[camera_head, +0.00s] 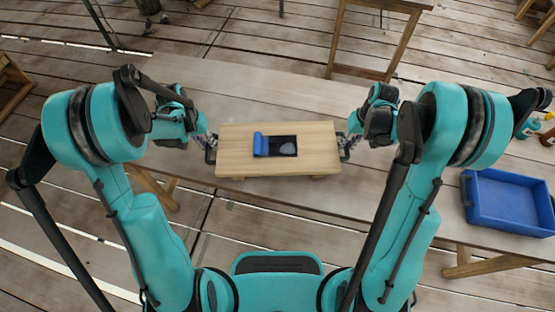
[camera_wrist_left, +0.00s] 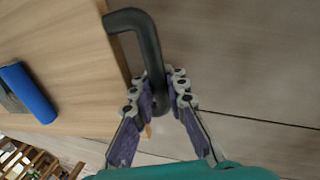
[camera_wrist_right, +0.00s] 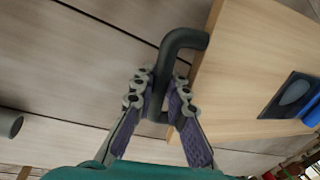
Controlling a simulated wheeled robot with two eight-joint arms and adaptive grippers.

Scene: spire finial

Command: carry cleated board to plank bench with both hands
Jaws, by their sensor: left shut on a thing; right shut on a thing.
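The cleated board (camera_head: 235,165) is a light wooden board with cleats under it and a dark handle at each end. It is level in the head view, over the plank bench (camera_head: 270,97); I cannot tell if it touches. My left gripper (camera_wrist_left: 160,100) is shut on the left handle (camera_wrist_left: 150,45). My right gripper (camera_wrist_right: 158,98) is shut on the right handle (camera_wrist_right: 180,38). On the board lie a blue cylinder (camera_head: 260,145) and a dark tray (camera_head: 289,152) with a grey oval piece in it. The blue cylinder also shows in the left wrist view (camera_wrist_left: 28,92).
A blue bin (camera_head: 508,203) stands at the right on the bench, with bottles (camera_head: 535,125) behind it. A wooden stool or frame (camera_head: 378,40) stands beyond the bench. The bench top behind the board is mostly clear.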

